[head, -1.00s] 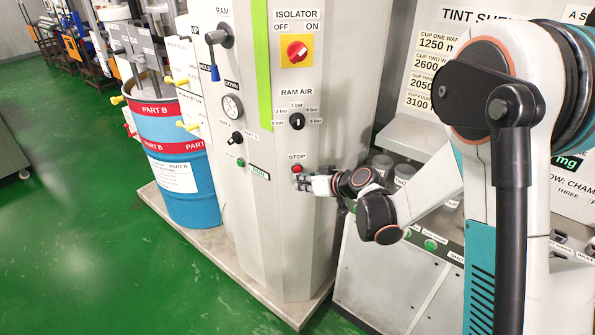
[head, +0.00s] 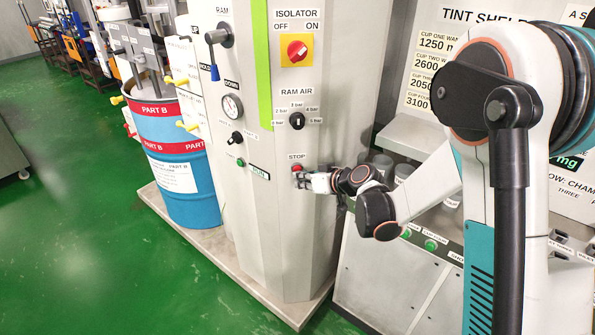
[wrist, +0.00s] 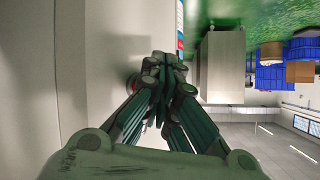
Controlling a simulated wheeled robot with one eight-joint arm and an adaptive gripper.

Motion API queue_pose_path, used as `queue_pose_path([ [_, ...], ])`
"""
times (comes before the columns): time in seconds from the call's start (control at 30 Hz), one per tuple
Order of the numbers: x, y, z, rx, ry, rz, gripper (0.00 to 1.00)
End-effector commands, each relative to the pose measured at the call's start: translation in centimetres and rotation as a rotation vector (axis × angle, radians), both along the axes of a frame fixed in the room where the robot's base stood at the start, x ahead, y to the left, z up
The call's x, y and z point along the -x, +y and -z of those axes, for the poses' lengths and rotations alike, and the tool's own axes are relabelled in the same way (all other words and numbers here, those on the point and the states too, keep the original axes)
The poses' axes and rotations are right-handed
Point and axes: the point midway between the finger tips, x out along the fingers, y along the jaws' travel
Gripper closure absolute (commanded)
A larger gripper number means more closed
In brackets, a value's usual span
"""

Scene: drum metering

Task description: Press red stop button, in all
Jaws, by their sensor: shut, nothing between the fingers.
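The red stop button (head: 297,168) sits on the front of the grey cabinet (head: 290,230), just under the STOP label (head: 297,156). My gripper (head: 302,180) is at the cabinet front, just below and in front of the button in the head view. In the wrist view my gripper (wrist: 165,62) has its fingers closed together with nothing between them. A bit of red (wrist: 132,82) shows beside the fingers there, mostly hidden behind them. I cannot tell whether the fingertips touch the button.
Above the button are the ram air selector (head: 297,121) and the red isolator switch (head: 297,50) on its yellow plate. A green button (head: 240,162) is to the left. A blue drum (head: 180,165) stands further left. Tint shelf cups (head: 382,165) are close to my arm on the right.

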Motion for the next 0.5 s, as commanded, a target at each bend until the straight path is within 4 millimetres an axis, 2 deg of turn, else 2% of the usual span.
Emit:
queue_pose_path([
  [0.5,-0.51,0.06,0.01,0.000,0.000,0.000,1.00],
])
